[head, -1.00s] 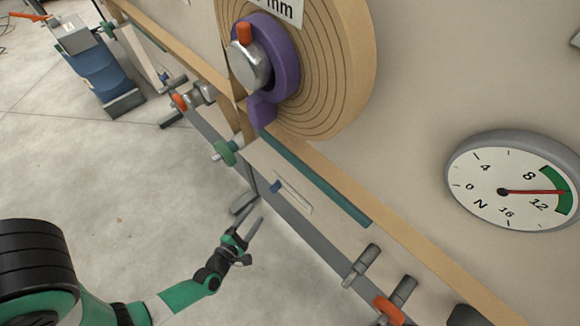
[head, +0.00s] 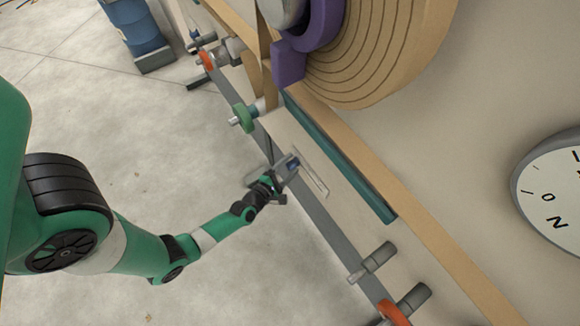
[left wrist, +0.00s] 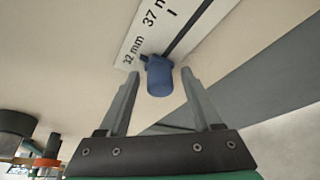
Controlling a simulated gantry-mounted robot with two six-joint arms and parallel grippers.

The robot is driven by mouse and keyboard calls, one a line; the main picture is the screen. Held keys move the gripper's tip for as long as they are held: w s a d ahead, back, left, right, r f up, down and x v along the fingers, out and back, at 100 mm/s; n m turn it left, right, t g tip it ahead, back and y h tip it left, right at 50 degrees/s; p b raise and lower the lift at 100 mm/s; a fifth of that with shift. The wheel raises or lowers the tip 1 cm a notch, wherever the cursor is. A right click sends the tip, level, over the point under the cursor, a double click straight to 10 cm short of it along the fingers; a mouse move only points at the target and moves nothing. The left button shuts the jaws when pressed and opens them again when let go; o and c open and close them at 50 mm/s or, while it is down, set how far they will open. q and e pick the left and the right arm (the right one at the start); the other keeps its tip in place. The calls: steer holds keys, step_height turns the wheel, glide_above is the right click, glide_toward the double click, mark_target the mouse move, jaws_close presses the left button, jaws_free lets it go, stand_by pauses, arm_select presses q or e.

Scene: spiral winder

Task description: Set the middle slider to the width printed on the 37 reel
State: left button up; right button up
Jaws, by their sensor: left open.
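The blue slider knob (left wrist: 160,76) sits in the slot of a white scale plate (left wrist: 150,35) in the left wrist view. The plate reads 32 mm and 37 mm, and the knob is near the 32 mm mark. My left gripper (left wrist: 155,75) is open, with one finger on each side of the knob. In the head view, my left gripper (head: 285,170) is at the plate (head: 313,176) and partly covers the knob (head: 293,163). The large tan reel (head: 385,55) is cut off at the top, and its label is out of view. My right gripper is not in view.
A purple clamp (head: 290,60) holds the reel's hub. A dial gauge (head: 553,190) is at the right. A green roller (head: 243,117) and an orange-ringed roller (head: 393,311) stick out along the panel. Open floor lies below left.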

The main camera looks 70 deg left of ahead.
arm_select(q)
steer(key=shift+w+a, duration=0.15)
jaws_close()
stand_by(0.4)
